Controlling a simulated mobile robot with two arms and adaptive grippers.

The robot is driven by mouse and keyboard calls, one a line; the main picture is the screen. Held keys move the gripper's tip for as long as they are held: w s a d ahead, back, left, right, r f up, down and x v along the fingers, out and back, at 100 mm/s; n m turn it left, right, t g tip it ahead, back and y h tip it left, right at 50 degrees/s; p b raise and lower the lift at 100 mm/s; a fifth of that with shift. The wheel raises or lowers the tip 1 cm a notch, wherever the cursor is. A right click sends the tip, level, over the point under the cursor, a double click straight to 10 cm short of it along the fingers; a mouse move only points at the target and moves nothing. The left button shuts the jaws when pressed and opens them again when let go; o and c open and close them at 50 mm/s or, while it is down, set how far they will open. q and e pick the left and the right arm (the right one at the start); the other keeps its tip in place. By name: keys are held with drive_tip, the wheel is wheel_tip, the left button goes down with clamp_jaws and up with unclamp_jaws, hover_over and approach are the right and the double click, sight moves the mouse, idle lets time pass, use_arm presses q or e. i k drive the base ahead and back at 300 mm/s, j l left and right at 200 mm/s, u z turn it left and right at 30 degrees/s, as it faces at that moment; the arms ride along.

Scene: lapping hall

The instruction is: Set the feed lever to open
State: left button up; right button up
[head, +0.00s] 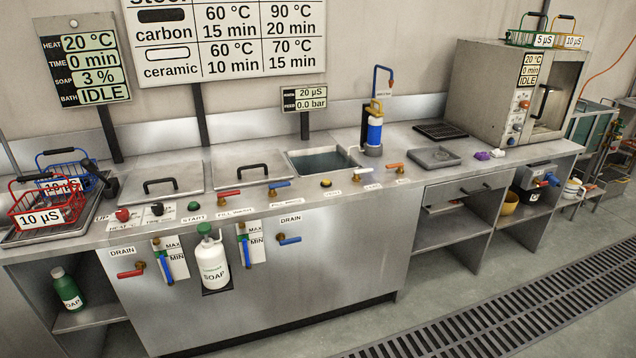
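Several small levers stand along the front of the steel counter (300,205). A red lever (229,193) and a blue lever (280,185) sit by labels that seem to read as fill wash and fill rinse. Further right are a white-handled lever (360,171) and an orange lever (394,166), both lying roughly sideways. Their labels are too small to read, so I cannot tell for sure which is the feed lever or its setting. A small display (303,98) shows 20 µS and, on a line that seems to say feed, 0.0 bar. Neither gripper is in view.
A blue cartridge (375,131) stands behind the white lever, beside the open basin (322,161). A dark tray (433,157) lies to the right. Baskets (46,220) stand far left. Floor before the counter is clear, with a grating (520,311).

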sight(356, 172)
drive_tip(key=i+z, duration=0.2)
drive_tip(key=i, duration=0.3)
drive_tip(key=i+j+z, duration=0.2)
drive_tip(key=i, duration=0.25)
